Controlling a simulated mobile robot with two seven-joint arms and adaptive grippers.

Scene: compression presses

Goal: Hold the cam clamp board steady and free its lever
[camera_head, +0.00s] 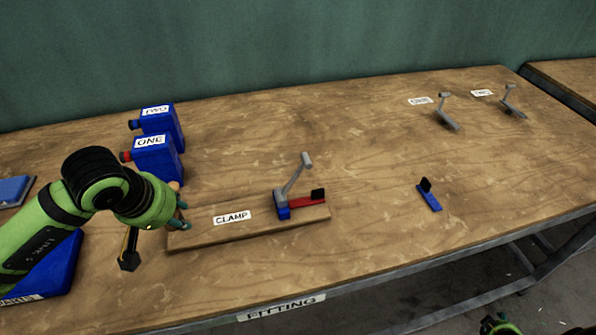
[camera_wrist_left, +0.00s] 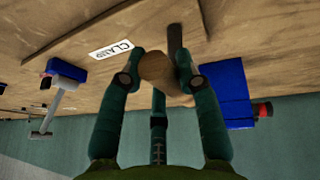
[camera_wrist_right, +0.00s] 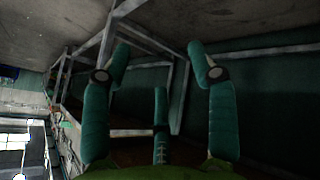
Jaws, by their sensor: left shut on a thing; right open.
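The cam clamp board (camera_head: 245,219) is a flat wooden board with a CLAMP label, lying on the bench. Near its right end, the grey lever (camera_head: 293,178) rises tilted from a blue block (camera_head: 283,209), beside a red bar (camera_head: 305,202) with a black tip. My left gripper (camera_head: 180,214) is at the board's left end. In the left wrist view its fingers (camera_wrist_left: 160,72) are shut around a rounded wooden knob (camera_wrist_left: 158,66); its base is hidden. My right gripper (camera_wrist_right: 160,62) is open and empty, off the bench's front edge and low at the head view's bottom right.
Blue boxes labelled TWO (camera_head: 160,122) and ONE (camera_head: 152,156) stand behind my left gripper. A black-headed tool (camera_head: 129,260) lies left of the board. A small blue piece (camera_head: 429,197) and two grey levers (camera_head: 446,112) (camera_head: 513,101) are to the right. Bench between is clear.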

